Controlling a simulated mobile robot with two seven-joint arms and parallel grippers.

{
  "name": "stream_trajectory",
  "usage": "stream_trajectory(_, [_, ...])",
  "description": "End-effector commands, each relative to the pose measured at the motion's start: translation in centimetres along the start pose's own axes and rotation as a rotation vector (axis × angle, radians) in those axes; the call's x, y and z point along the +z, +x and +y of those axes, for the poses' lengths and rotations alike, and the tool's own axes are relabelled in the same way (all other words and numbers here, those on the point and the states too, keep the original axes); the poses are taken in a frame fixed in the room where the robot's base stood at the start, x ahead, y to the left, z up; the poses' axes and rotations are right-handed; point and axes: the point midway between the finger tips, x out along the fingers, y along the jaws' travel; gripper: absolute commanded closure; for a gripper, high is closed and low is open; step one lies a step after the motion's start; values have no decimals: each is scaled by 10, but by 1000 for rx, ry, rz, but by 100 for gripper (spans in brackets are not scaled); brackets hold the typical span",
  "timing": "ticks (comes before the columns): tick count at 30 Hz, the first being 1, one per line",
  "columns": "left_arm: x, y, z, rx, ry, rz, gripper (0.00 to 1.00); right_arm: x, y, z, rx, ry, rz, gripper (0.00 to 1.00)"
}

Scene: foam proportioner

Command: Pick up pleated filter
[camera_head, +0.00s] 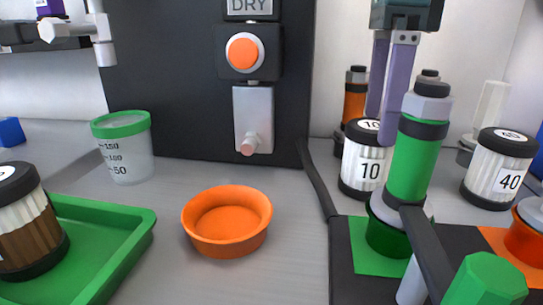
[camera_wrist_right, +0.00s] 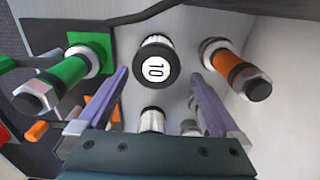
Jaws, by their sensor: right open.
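A white pleated filter with black end caps, marked 10 (camera_head: 367,172), stands upright on the grey bench behind the green cylinder. In the right wrist view its marked cap (camera_wrist_right: 156,67) lies between the fingertips, with a gap on both sides. My right gripper (camera_head: 378,128) is open and points down at this filter from above. Another pleated filter, marked 40 (camera_head: 497,172), stands at the right. A third, brown-stained pleated filter (camera_head: 30,225) stands in the green tray (camera_head: 130,228) at the left.
The tall green cylinder (camera_head: 417,160) stands close in front of the 10 filter; an orange cylinder (camera_head: 355,100) is behind it. An orange bowl (camera_head: 227,228) and a green-rimmed measuring cup (camera_head: 125,155) stand left of centre. Bare bench lies around the bowl.

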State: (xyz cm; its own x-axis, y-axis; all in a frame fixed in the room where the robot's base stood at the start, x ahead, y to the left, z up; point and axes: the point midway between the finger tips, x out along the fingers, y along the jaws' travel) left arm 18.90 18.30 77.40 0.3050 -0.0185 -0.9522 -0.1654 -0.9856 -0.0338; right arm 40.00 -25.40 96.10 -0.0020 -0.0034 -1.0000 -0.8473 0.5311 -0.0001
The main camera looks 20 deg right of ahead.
Motion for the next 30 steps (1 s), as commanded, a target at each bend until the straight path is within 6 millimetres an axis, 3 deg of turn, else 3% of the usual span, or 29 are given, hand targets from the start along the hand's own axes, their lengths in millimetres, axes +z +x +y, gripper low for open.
stream_trajectory(13, [4,10,1,1,0,-1,50,7,57,6,3,0,-1,0])
stream_trajectory(23, [4,10,0,0,0,0,50,7,65,6,1,-1,-3,0])
stream_trajectory(30, [3,10,0,0,0,0,50,7,64,6,1,-1,-4,27])
